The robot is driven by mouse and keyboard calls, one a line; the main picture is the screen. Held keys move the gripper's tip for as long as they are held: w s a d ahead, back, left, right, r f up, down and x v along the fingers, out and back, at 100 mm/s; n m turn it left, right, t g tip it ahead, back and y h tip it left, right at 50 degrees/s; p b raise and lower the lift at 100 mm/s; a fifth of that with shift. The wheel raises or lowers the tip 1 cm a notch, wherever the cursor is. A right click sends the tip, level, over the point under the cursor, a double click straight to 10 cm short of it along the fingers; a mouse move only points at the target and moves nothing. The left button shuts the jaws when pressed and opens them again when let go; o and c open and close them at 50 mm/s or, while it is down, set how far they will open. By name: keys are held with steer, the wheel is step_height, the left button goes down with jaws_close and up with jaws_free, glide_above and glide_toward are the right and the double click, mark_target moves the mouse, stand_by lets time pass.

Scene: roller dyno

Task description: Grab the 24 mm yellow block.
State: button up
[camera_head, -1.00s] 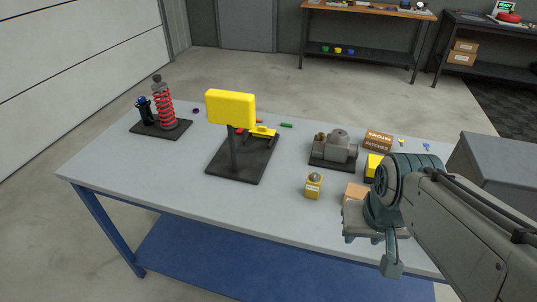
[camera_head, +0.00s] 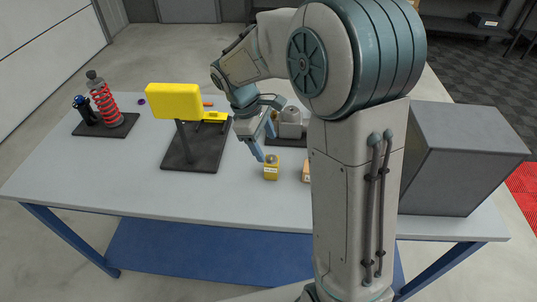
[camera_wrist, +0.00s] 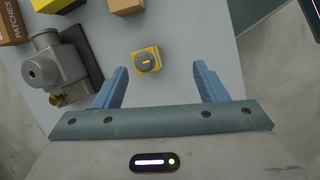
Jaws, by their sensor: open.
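A small yellow block (camera_head: 271,167) with a pale label on its front and a round grey top stands upright on the grey table. The label is too small to read. In the wrist view the same block (camera_wrist: 146,70) shows from above, a little left of the middle between the fingers and beyond their tips. My gripper (camera_head: 263,143) points down over the table, just behind and above the block, with its blue fingers apart. In the wrist view my gripper (camera_wrist: 160,70) is open with nothing between its fingers.
A grey machine part (camera_wrist: 60,65) stands left of the fingers in the wrist view. A tan block (camera_wrist: 126,5) and part of another yellow object (camera_wrist: 52,4) are at its top. A yellow panel on a stand (camera_head: 175,101) and a red spring (camera_head: 104,104) are left; a grey cabinet (camera_head: 465,155) is right.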

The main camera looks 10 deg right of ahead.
mark_target(268, 158)
steer(key=w+f+n, duration=0.1)
steer(key=f, duration=0.2)
steer(key=w+f+p, duration=0.1)
steer(key=f, duration=0.2)
steer(key=w+d+f+n, duration=0.1)
steer(key=f, duration=0.2)
steer(key=shift+d+n+g+h, duration=0.1)
steer(key=shift+n+g+h, duration=0.2)
steer(key=shift+h, duration=0.1)
steer(key=shift+d+p+x, duration=0.2)
steer(key=shift+p+x, duration=0.7)
steer(key=shift+x, duration=1.75)
steer(key=shift+w+r, duration=0.1)
steer(key=shift+w, duration=0.05)
steer(key=c, duration=1.4)
